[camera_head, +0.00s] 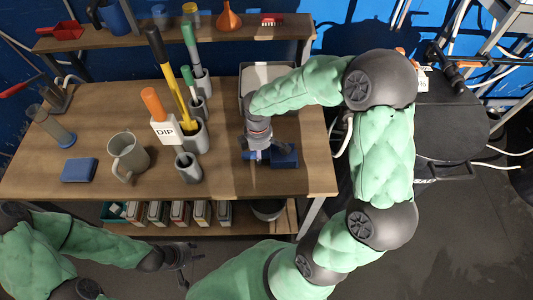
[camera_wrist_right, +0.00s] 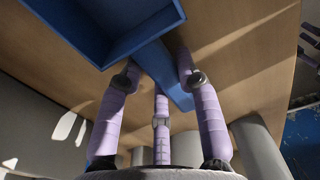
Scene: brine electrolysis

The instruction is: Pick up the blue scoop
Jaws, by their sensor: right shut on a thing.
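The blue scoop (camera_head: 287,157) is at the right part of the wooden table, with its square pan to the right of my right gripper (camera_head: 256,156). In the right wrist view the scoop's pan (camera_wrist_right: 112,25) shows at the top, and its handle (camera_wrist_right: 165,72) runs down between the purple fingers of my right gripper (camera_wrist_right: 160,90). The fingers are shut on the handle. I cannot tell whether the scoop touches the tabletop. My left gripper (camera_head: 184,264) is open and empty, low in front of the table.
A grey tray (camera_head: 243,88) stands behind the right arm. A grey jug (camera_head: 128,156), a blue box (camera_head: 79,170), a glass cylinder (camera_head: 53,127) and several grey holders with long-handled tools (camera_head: 190,135) stand to the left. A shelf (camera_head: 170,38) runs along the back.

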